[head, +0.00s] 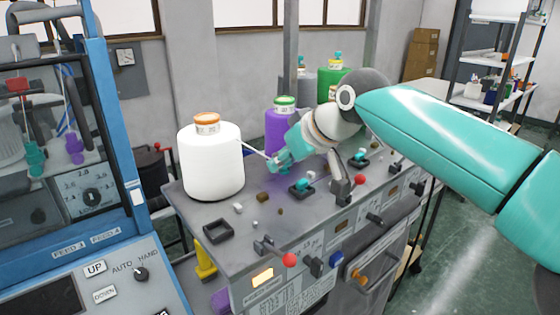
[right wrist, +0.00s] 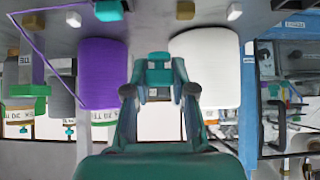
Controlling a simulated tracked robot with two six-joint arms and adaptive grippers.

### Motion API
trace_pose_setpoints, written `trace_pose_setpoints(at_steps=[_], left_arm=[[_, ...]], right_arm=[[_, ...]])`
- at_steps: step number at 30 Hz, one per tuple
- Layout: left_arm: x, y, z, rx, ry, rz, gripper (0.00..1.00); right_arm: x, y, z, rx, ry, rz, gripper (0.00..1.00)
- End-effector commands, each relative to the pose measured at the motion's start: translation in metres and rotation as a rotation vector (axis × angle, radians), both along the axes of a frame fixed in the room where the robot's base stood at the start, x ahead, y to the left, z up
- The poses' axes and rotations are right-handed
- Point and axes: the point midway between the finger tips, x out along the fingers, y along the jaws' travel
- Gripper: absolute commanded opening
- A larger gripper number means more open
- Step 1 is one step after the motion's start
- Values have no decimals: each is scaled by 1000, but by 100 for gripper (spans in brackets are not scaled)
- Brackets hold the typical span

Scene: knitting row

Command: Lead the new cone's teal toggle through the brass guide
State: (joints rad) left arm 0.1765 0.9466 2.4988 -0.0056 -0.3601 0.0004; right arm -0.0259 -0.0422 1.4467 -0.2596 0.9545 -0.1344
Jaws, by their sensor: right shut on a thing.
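My right gripper (head: 277,165) is over the grey bench top, between the white cone (head: 212,165) and the purple cone (head: 284,130). It is shut on a small teal toggle, which shows between the teal fingers in the right wrist view (right wrist: 158,68). A thin pale yarn (head: 255,149) runs from the white cone's side towards the gripper. The white cone stands upright with an orange cap. In the right wrist view, the white cone (right wrist: 215,65) is right of the fingers and the purple cone (right wrist: 102,75) left. I cannot make out the brass guide. My left gripper is not in view.
An empty black square holder (head: 218,230) lies at the bench front. Other holders carry teal pieces (head: 302,187). Small cubes lie near them, and red-knobbed levers (head: 289,260) line the edge. A blue-framed machine (head: 110,120) stands left, with teal and purple pieces hanging inside.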

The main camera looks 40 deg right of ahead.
Motion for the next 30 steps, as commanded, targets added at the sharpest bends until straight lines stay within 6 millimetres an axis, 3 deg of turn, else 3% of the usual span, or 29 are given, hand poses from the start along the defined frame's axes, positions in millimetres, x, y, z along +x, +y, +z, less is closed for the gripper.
trace_pose_setpoints(at_steps=[30], left_arm=[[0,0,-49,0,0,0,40]], right_arm=[[0,0,-53,0,0,0,14]])
